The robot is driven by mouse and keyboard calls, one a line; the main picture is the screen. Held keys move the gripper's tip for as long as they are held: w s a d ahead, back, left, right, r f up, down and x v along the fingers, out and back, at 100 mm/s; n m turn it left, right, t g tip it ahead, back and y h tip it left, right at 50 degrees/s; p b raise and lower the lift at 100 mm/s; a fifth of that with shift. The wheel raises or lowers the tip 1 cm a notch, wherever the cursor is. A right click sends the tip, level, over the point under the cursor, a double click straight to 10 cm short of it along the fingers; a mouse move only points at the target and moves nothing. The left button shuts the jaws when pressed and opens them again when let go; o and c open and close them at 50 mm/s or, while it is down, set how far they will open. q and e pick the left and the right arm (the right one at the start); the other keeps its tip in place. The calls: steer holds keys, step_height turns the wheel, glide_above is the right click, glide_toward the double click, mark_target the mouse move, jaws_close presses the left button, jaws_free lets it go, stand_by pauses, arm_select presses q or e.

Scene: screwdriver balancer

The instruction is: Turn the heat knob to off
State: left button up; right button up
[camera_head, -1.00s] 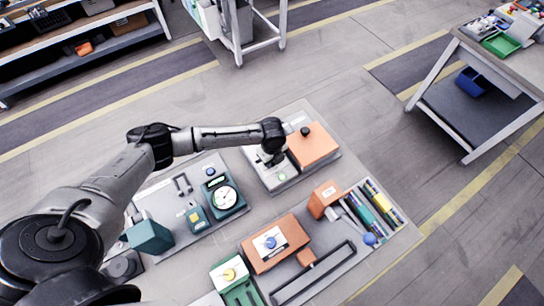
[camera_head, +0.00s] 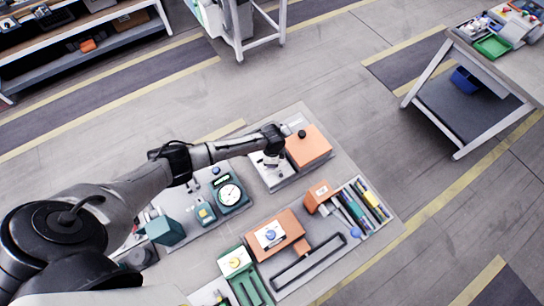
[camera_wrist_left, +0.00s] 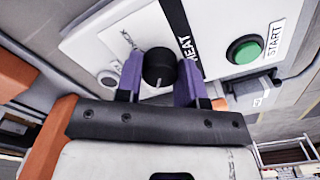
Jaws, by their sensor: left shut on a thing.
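The heat knob (camera_wrist_left: 159,66) is a black round knob on a pale panel (camera_wrist_left: 107,40) in the left wrist view. A pale line shows on its face, toward the lower edge of the picture. The word HEAT is printed beside it; I cannot read an off mark. My left gripper (camera_wrist_left: 160,82) has its purple fingers on both sides of the knob and is shut on it. In the head view my left gripper (camera_head: 272,158) is over the light panel beside an orange box (camera_head: 308,150); the knob is hidden there. My right gripper is not in view.
A green START button (camera_wrist_left: 244,50) sits beside the knob on the same panel.

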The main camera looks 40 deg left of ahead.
arm_select(q)
steer(key=shift+n+p, duration=0.35)
steer(key=shift+n, duration=0.25)
steer(key=o, duration=0.9)
steer(key=shift+r, duration=0.1)
step_height(320, 180, up, 14)
steer(key=shift+f+p, duration=0.15)
steer(key=shift+p, duration=0.5)
